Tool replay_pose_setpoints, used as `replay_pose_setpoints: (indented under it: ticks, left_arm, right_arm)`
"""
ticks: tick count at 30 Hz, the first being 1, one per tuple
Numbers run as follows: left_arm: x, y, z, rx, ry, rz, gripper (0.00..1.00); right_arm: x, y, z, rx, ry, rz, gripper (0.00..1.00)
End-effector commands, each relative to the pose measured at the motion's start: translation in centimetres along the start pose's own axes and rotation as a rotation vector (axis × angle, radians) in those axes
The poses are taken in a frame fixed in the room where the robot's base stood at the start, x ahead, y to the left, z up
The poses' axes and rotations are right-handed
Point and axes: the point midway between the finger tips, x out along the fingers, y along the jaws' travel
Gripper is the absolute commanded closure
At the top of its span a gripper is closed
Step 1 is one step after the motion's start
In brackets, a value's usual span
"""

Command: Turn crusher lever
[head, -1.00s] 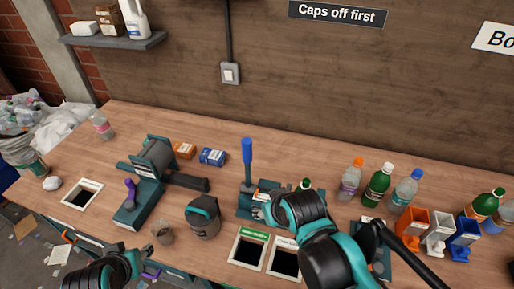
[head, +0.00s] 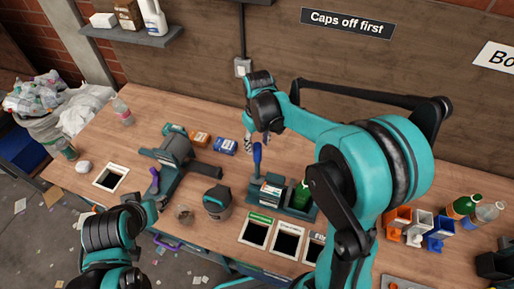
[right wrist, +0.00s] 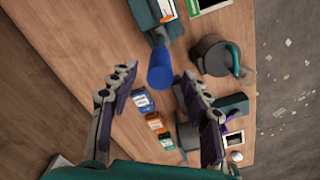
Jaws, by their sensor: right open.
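The crusher (head: 300,208) stands on the bench with a green bottle (head: 301,194) in its bed. Its blue lever (head: 257,156) stands nearly upright at the crusher's left end. My right gripper (head: 257,140) is open just above and behind the lever top, pointing down. In the right wrist view the blue lever end (right wrist: 160,68) shows between the spread fingertips (right wrist: 156,76); contact cannot be told. My left arm is at the lower left of the head view, away from the crusher; its fingers cannot be made out.
A grey clamp-like machine (head: 175,150) and a dark lidded pot (head: 217,202) stand left of the crusher. Small orange (head: 200,139) and blue boxes (head: 226,146) lie behind. Labelled bench openings (head: 288,243) are in front. Coloured holders (head: 398,218) stand at right.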

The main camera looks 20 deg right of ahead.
Motion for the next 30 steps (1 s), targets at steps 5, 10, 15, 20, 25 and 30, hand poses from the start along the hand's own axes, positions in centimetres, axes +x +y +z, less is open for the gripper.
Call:
replay_pose_setpoints:
  ticks: [5, 10, 15, 20, 25, 30]
  left_arm:
    - [-0.4, 0.0, -0.2, 0.000, 0.000, 0.000, 0.60]
    - [-0.1, 0.0, 0.0, 0.000, 0.000, 0.000, 0.60]
    - [0.1, 0.0, 0.1, 0.000, 0.000, 0.000, 0.60]
    - [0.2, 0.0, 0.1, 0.000, 0.000, 0.000, 0.60]
    - [0.2, 0.0, 0.1, 0.000, 0.000, 0.000, 0.60]
    - [0.2, 0.0, 0.1, 0.000, 0.000, 0.000, 0.60]
  right_arm:
    - [0.7, 0.1, -0.4, -0.011, -0.017, -0.006, 0.52]
    - [3.3, 0.0, -0.4, -0.011, -0.017, -0.006, 0.52]
    - [6.0, 0.0, -0.4, -0.011, -0.016, -0.005, 0.52]
    - [7.6, 0.0, -0.3, -0.010, -0.016, -0.005, 0.52]
    - [8.0, 0.0, -0.3, -0.010, -0.015, -0.005, 0.52]
    - [8.0, 0.0, -0.3, -0.010, -0.015, -0.005, 0.55]
